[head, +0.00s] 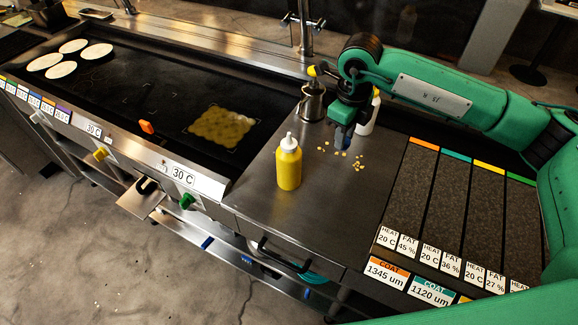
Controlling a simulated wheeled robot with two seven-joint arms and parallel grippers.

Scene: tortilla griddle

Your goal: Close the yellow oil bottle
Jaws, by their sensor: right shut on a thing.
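A yellow bottle (289,168) with a white nozzle top (289,142) stands upright on the steel counter, left of my right gripper and apart from it. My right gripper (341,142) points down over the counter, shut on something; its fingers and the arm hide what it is. A white bottle (367,122) stands partly hidden behind this gripper. A metal pitcher (312,104) stands behind and to the left of the gripper, with a small yellow part (312,71) showing above it. My left gripper is out of view.
Small yellow bits lie scattered on the counter (320,195). The dark griddle (150,95) at left holds several pale tortillas and a yellowish patch. Dark coated strips (408,195) with colored ends lie to the right.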

